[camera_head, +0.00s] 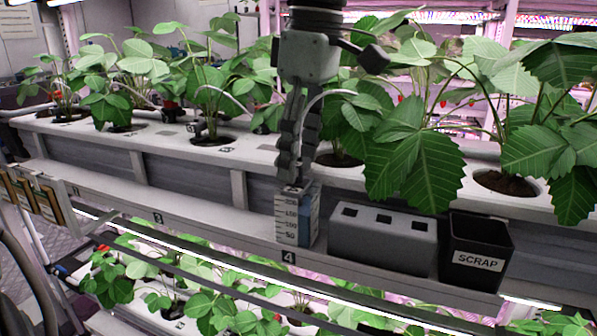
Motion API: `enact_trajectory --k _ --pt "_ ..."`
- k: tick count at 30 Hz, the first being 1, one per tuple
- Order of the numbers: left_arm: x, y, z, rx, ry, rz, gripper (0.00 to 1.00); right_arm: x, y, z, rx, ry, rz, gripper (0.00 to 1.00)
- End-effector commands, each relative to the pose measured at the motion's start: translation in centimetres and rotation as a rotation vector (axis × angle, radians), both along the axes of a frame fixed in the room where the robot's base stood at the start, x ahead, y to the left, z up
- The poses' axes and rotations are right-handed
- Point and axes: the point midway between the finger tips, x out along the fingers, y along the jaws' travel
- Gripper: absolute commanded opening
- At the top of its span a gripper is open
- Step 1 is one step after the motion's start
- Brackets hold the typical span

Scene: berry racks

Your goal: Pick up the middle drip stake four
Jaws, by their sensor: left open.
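My left gripper (296,178) hangs from the top centre with its fingers pointing down. It is open, though seen edge-on, with the fingers close together in the picture. Its fingertips are just above or in front of the top of a blue-and-white graduated container (297,217). A thin white drip tube (327,93) arches beside the fingers. The stake at the end of this tube cannot be made out; the gripper covers that area. Another dark drip stake (195,128) with a white tube stands in the row further left. The number 4 label (288,257) is below the container. My right gripper is not in view.
A grey block (383,243) with three square holes and a black SCRAP bin (478,254) stand right of the container. Strawberry plants grow from holes in the white gutter (262,160) behind. Large leaves (415,160) hang close to the gripper's right. A lower plant tier lies below.

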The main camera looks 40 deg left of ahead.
Motion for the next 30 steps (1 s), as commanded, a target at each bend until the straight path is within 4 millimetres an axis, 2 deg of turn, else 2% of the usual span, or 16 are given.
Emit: enact_trajectory --k 5,6,15,18,25,30 --pt "0.0 0.0 0.0 0.0 0.0 0.0 0.57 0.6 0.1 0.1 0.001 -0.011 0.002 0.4" --pt "0.0 0.0 0.0 0.0 0.0 0.0 0.54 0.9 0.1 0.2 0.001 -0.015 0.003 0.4" --pt "0.0 0.0 0.0 0.0 0.0 0.0 0.18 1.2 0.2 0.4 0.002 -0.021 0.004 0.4" --pt "0.0 0.0 0.0 0.0 -0.001 0.0 0.15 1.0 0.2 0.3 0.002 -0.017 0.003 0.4" --pt "0.0 0.0 0.2 -0.001 -0.001 0.001 0.15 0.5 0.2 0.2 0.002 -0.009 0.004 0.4" --pt "-0.6 0.2 1.3 -0.001 -0.003 0.005 0.15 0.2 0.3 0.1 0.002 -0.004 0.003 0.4"
